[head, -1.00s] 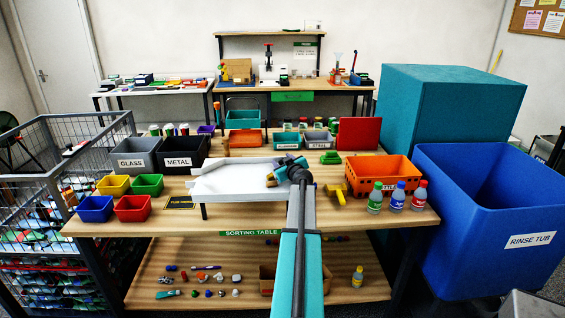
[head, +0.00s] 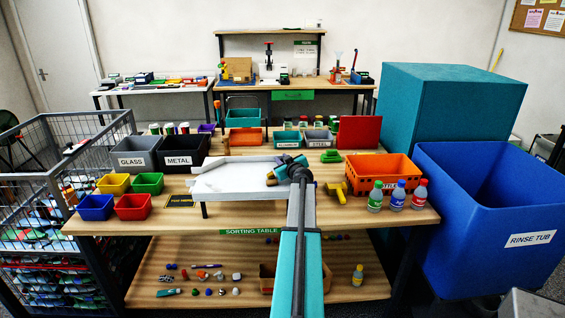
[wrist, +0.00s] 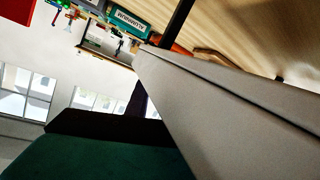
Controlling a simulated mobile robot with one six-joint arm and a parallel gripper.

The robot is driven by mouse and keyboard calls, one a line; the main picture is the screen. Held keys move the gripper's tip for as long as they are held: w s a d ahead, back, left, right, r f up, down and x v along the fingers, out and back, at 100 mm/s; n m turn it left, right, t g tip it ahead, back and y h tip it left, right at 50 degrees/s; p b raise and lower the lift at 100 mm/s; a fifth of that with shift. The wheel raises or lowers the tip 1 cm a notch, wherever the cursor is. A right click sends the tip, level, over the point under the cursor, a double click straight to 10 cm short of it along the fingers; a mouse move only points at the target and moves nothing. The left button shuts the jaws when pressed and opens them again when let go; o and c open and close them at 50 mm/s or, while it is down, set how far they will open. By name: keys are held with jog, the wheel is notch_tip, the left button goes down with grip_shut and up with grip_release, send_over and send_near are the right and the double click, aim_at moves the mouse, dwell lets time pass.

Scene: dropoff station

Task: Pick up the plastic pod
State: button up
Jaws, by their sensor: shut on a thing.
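The dark end of my arm is over the right part of the white sorting tray (head: 225,190) in the head view. My gripper (head: 271,181) is small and dark there, low at the tray's right side. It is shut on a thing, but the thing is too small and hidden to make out. I cannot pick out the plastic pod in either view. In the wrist view, a dark green and black part fills the lower left, and a broad grey surface runs across the right, very close to the camera.
Coloured bins (head: 133,206) stand left of the tray, with GLASS and METAL bins (head: 183,161) behind them. An orange crate (head: 385,188), a yellow item (head: 342,192) and several bottles (head: 397,197) stand to the right. A blue rinse tub (head: 470,230) flanks the table's right end.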

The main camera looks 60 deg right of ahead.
jog(key=shift+r, duration=0.15)
jog(key=shift+r+b, duration=0.55)
jog(key=shift+r, duration=0.6)
jog(key=shift+s+a+r+b, duration=0.4)
jog(key=shift+s+a+b, duration=0.4)
jog(key=shift+s+a, duration=1.1)
jog(key=shift+s+a+r+b, duration=0.4)
jog(key=shift+s+a+b, duration=0.55)
jog(key=shift+a, duration=1.6)
jog(key=shift+s+a+r+b, duration=0.4)
jog(key=shift+s+a+b, duration=0.25)
jog(key=shift+s+a, duration=1.3)
jog(key=shift+w+a+r, duration=0.1)
jog(key=shift+w+a, duration=0.15)
jog(key=shift+w, duration=0.05)
